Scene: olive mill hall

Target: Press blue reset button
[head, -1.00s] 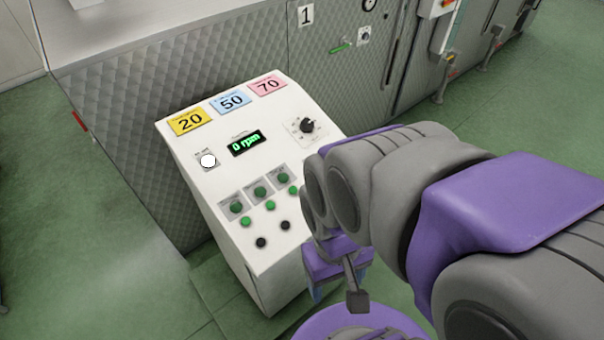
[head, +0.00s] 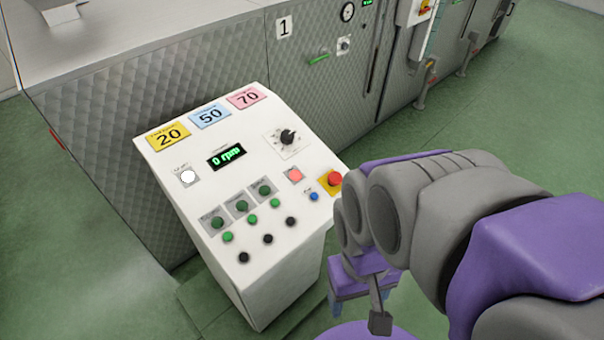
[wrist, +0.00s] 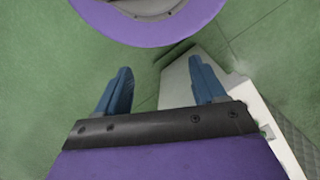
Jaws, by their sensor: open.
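The blue button (head: 314,197) is a small round knob on the lower right of the white sloped control panel (head: 200,165), just left of the red emergency stop. In the head view my gripper (head: 350,309) hangs below and to the right of the panel, apart from the button, with its fingers partly hidden by my arm. In the wrist view my gripper (wrist: 160,90) shows two blue fingers spread apart with nothing between them. The white side of the console (wrist: 180,82) appears behind the right finger. The blue button is not visible in the wrist view.
Green buttons (head: 241,206) and black buttons (head: 267,239) lie left. The display (head: 227,156) reads 0 rpm. A metal machine (head: 120,110) stands behind; green floor is open right.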

